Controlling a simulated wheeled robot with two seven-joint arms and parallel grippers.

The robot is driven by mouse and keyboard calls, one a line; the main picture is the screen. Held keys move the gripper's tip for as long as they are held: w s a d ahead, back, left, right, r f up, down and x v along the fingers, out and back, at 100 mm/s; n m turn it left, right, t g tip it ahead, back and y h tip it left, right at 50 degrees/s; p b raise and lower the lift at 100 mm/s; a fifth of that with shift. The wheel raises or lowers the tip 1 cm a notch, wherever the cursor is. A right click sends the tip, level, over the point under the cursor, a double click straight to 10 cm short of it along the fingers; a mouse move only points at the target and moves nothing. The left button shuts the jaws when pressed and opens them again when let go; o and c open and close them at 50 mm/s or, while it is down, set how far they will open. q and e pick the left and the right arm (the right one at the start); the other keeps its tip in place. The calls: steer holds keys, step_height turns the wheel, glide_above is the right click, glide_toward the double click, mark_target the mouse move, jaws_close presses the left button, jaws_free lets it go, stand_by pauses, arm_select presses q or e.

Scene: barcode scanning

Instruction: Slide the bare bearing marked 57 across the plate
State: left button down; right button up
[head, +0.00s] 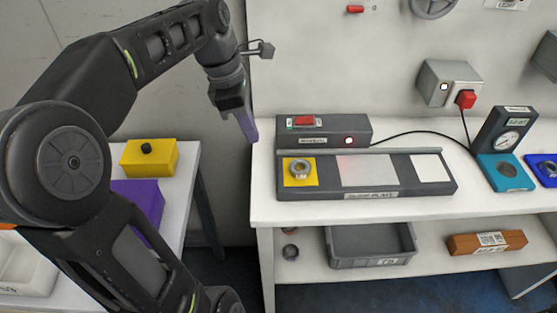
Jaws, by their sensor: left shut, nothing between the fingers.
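A bare metal bearing (300,168) lies on the yellow pad at the left end of the dark plate (320,190) on the white table. Its marking is too small to read. The plate also has a pale reddish middle patch (367,170) and a white patch (431,168) at its right. My left gripper (249,128) points down, shut and empty, to the left of the plate and apart from the bearing. My right gripper is not in view.
A dark box (323,131) with a red switch and a lit red light stands behind the plate. A gauge stand (490,128) and teal tray (505,185) stand to the right. Below are a grey bin (371,259) and brown block (487,243). A yellow box (148,158) stands left.

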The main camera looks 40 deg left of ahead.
mark_target(284, 171)
arm_select(q)
steer(key=shift+w+a+f, duration=0.2)
steer(key=shift+a+f, duration=0.05)
steer(key=shift+f, duration=0.2)
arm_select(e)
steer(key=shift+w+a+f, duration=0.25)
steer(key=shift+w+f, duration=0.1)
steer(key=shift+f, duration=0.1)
arm_select(q)
steer(key=x, duration=0.9)
steer(key=shift+w+d+f, duration=0.1)
steer(key=shift+f, duration=0.3)
steer(key=w+d+p, duration=0.1)
steer(key=w+d, duration=0.1)
steer(key=shift+d, duration=0.35)
steer(key=shift+w+d+f, duration=0.1)
steer(key=shift+w+d, duration=0.15)
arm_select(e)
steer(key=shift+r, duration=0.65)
